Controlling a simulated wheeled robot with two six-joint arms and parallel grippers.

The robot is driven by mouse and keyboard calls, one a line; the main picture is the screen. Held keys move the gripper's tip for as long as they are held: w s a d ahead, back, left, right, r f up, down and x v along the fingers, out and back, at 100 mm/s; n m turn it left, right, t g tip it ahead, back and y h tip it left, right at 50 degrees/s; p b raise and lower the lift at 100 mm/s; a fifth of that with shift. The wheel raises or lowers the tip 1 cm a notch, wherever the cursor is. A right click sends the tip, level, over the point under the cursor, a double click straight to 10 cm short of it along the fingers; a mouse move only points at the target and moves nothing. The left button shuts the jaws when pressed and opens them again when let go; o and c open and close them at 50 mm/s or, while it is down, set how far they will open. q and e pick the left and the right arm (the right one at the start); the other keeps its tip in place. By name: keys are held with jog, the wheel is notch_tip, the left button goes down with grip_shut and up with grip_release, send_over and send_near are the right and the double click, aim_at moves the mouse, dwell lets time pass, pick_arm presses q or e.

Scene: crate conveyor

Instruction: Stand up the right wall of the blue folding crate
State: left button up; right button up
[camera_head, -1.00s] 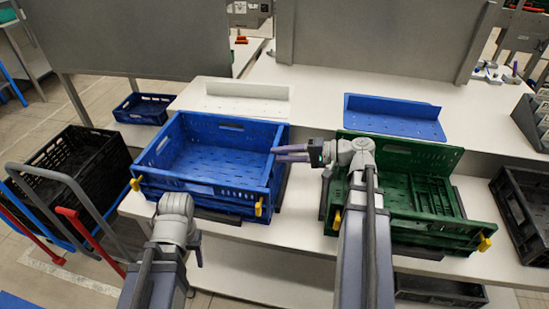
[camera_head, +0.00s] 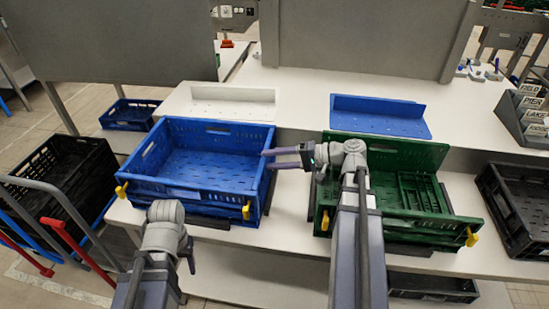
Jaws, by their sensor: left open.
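The blue folding crate (camera_head: 190,188) stands on the near ledge at centre left in the head view. Its far, left and front walls are up. Its right wall (camera_head: 268,182) also looks upright, joining the far wall's corner; whether it is latched cannot be seen. My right gripper (camera_head: 267,159) points left, with its fingertips at the top of the right wall. I cannot tell whether the fingers touch it or how far apart they are. My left gripper (camera_head: 188,256) is open, low in front of the crate, largely hidden behind its own wrist.
A green crate (camera_head: 330,219) with a folded-in wall stands to the right, under my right forearm. Black crates stand at far left (camera_head: 92,152) and far right (camera_head: 488,184). White (camera_head: 232,95) and blue (camera_head: 378,108) panels lie behind. Yellow latches (camera_head: 246,211) stick out at the front corners.

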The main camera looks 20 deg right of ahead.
jog(key=shift+o, duration=0.7)
jog(key=shift+f, duration=0.1)
jog(key=p+v, duration=0.2)
jog(key=v, duration=0.6)
jog(key=shift+a, duration=0.1)
